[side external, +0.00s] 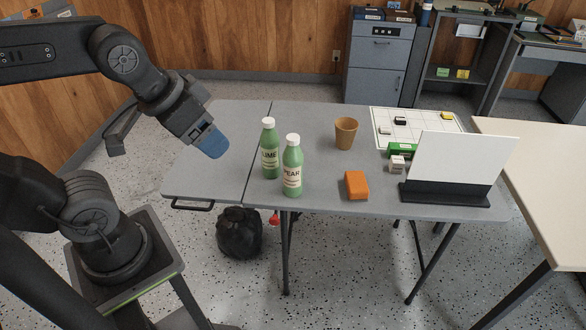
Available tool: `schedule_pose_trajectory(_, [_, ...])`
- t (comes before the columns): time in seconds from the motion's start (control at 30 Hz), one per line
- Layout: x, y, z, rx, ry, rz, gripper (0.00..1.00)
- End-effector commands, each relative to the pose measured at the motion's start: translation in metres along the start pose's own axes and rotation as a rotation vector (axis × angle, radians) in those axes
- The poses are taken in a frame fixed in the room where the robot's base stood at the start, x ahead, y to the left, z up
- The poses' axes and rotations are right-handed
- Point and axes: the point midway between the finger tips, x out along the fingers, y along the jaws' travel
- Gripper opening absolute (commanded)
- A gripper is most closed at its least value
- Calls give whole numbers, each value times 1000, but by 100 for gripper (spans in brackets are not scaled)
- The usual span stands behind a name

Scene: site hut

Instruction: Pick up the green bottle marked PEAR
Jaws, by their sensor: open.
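The green bottle marked PEAR (292,168) stands upright on the grey folding table (213,180), near its front edge, with a white cap. A second green bottle marked LIME (270,150) stands just behind it to the left and partly overlaps it in the picture. My gripper (212,143) is open and empty, above the left part of the table. It is left of both bottles and apart from them. Its blue pads point down and to the right; the gap between them is hard to see from this side.
An orange block (356,185) and a brown cup (346,133) stand right of the bottles. Farther right are a white upright panel (460,160) on a dark base, a green box (403,149) and a white gridded board (385,117) with small blocks. The table's left part looks clear.

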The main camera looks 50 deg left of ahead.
Motion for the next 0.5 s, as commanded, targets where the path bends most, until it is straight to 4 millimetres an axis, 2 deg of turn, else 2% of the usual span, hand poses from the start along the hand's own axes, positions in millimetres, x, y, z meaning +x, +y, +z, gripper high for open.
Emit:
schedule_pose_trajectory(0.17, [6, -5, -22, -94, -35, -33, 70])
schedule_pose_trajectory(0.27, [16, -12, -48, -211, -70, -81, 70])
schedule_pose_trajectory(0.37, [34, -20, -78, -349, -99, -142, 70])
schedule_pose_trajectory(0.5, [67, -32, -117, -537, -120, -234, 70])
